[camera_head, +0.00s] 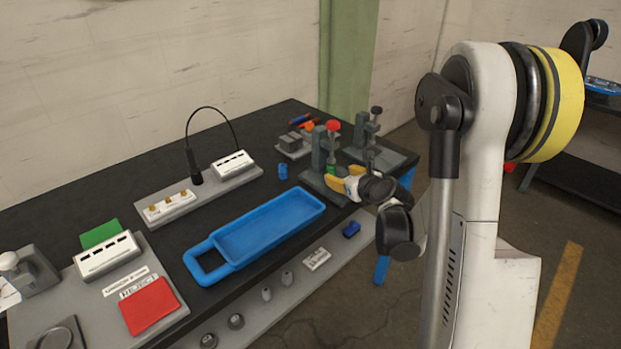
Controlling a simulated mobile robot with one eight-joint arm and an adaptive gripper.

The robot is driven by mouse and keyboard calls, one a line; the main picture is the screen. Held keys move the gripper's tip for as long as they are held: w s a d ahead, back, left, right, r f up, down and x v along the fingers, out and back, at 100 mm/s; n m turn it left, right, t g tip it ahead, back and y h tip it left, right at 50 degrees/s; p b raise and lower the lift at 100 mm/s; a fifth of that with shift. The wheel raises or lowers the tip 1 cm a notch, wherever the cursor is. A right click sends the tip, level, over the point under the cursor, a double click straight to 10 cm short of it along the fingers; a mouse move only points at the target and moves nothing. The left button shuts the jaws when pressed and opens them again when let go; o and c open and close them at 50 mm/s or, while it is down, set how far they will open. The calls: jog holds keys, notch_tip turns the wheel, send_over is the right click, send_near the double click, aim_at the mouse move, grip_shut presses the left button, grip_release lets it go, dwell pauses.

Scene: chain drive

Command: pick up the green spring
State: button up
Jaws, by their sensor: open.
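A small green piece (332,170), which looks like the green spring, is at the grey fixture with the red knob (333,126) on the right part of the bench. It is tiny in this view and its coils cannot be made out. My gripper (341,179) is open, with its yellow-tipped fingers close beside the green piece, just below and right of it. I cannot tell whether the fingers touch it or are around it. My wrist partly covers the fixture's base.
A second grey fixture (366,132) with a dark knob stands just behind. A blue tray (222,267) lies left of my gripper, and a small blue cylinder (283,172) stands behind the tray. A blue block (351,229) is near the front edge.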

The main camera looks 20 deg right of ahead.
aim_at(333, 171)
jog(key=shift+d+f+m, duration=0.25)
jog(key=shift+f+m, duration=0.25)
jog(key=shift+m, duration=0.1)
jog(key=shift+w+f, duration=0.1)
jog(key=shift+f, duration=0.1)
jog(key=b+x, duration=0.1)
jog(key=x, duration=0.4)
jog(key=shift+w+d+b, duration=0.1)
jog(key=shift+b, duration=0.3)
jog(key=x, duration=0.1)
jog(key=b+x, duration=0.1)
jog(key=x, duration=0.1)
jog(key=b+x, duration=0.1)
jog(key=shift+w+d, duration=0.3)
jog(key=shift+d, duration=0.05)
jog(key=shift+w, duration=0.45)
grip_shut()
